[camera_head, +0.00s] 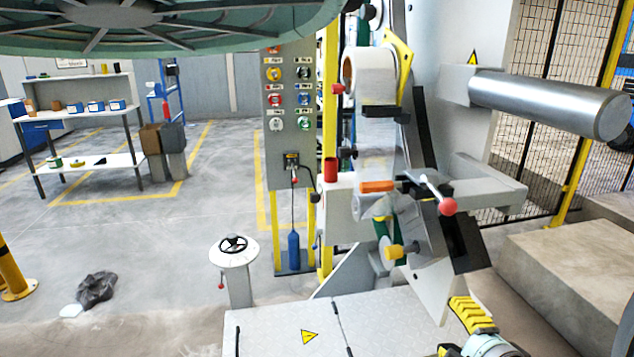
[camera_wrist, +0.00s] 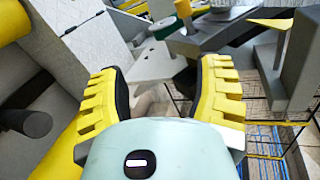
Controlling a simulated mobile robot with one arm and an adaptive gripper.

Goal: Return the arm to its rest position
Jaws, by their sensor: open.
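My gripper (camera_wrist: 158,92) shows in the wrist view with its two yellow toothed fingers spread apart. Nothing is between the fingers; a grey metal part of the machine shows beyond the gap. In the head view my gripper (camera_head: 464,333) is at the lower right, cut by the bottom edge. Only its yellow finger and part of my wrist show there. It is in front of and below the wrapping machine's head (camera_head: 430,235), beside the grey floor plate. I cannot tell the exact clearance to the machine.
The wrapping machine carries a white film roll (camera_head: 372,72), a red-knobbed lever (camera_head: 447,206) and a steel roller (camera_head: 550,102). A button panel (camera_head: 288,118) and handwheel post (camera_head: 234,262) stand left. A concrete block (camera_head: 570,270) is right. A green disc (camera_head: 170,30) hangs overhead.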

